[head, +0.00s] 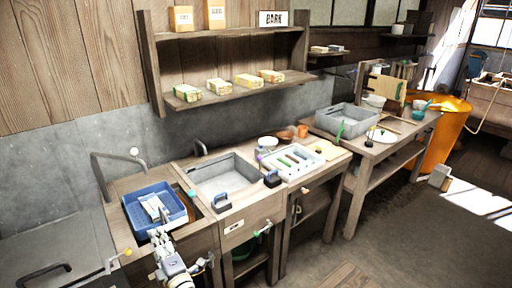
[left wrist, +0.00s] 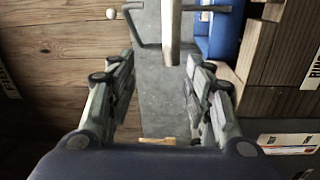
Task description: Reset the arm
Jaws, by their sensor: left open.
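My left arm rises from the bottom of the head view. Its gripper (head: 160,237) is at the front of the left sink, just below the blue basin (head: 130,216) in the picture. In the left wrist view the two fingers stand apart and the gap (left wrist: 160,62) between them holds nothing. A pale bar crosses the upper part of that gap, further off. A blue thing (left wrist: 220,38), probably the basin, shows beyond the right finger. My right gripper is in neither view.
A tap (head: 101,168) stands behind the basin. A grey sink (head: 225,176), a white tray (head: 291,170) and a grey tub (head: 345,117) line the counter to the right. A wall shelf (head: 235,90) holds several wrapped blocks. The floor at the lower right is mostly clear.

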